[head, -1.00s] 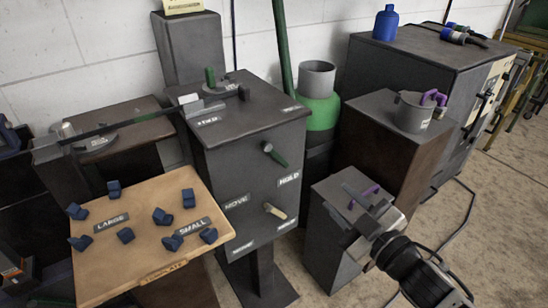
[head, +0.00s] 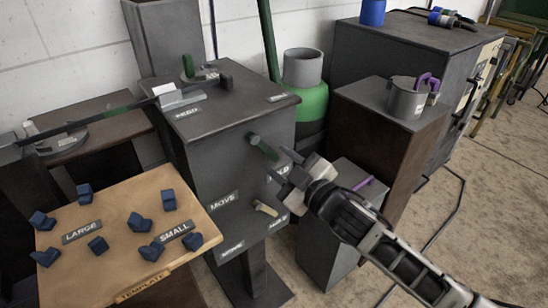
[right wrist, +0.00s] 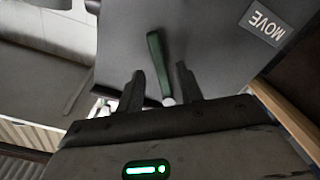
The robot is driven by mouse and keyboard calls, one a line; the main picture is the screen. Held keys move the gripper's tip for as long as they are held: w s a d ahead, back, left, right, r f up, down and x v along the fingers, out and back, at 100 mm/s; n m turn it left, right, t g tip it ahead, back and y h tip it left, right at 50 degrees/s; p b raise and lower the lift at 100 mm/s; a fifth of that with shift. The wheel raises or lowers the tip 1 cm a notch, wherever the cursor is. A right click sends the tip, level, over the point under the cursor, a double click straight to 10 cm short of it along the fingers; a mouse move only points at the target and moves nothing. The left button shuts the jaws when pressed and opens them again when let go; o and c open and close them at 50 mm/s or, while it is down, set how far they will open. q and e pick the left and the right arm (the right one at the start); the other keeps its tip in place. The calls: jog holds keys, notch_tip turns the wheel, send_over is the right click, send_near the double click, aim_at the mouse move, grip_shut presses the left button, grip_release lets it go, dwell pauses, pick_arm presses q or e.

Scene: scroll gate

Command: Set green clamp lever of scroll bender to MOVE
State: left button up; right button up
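The scroll bender is a dark grey cabinet (head: 215,150). Its green clamp lever (head: 262,147) is on the front face and slants down to the right. The MOVE label (head: 222,200) is lower left of it; the HOLD label is hidden behind my gripper. My right gripper (head: 281,167) is at the front face, by the lever's lower end. In the right wrist view the green lever (right wrist: 155,62) shows between the two separated fingers, with its pale end near their bases. Neither finger visibly grips it. My left gripper is out of view.
A pale-handled lever (head: 266,209) sits below on the same face. A wooden template board (head: 105,255) with blue blocks is at the left. A small grey box with a purple handle (head: 363,182) stands behind my right arm. Open floor lies at the right.

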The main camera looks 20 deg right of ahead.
jog(key=shift+x, duration=1.35)
grip_shut()
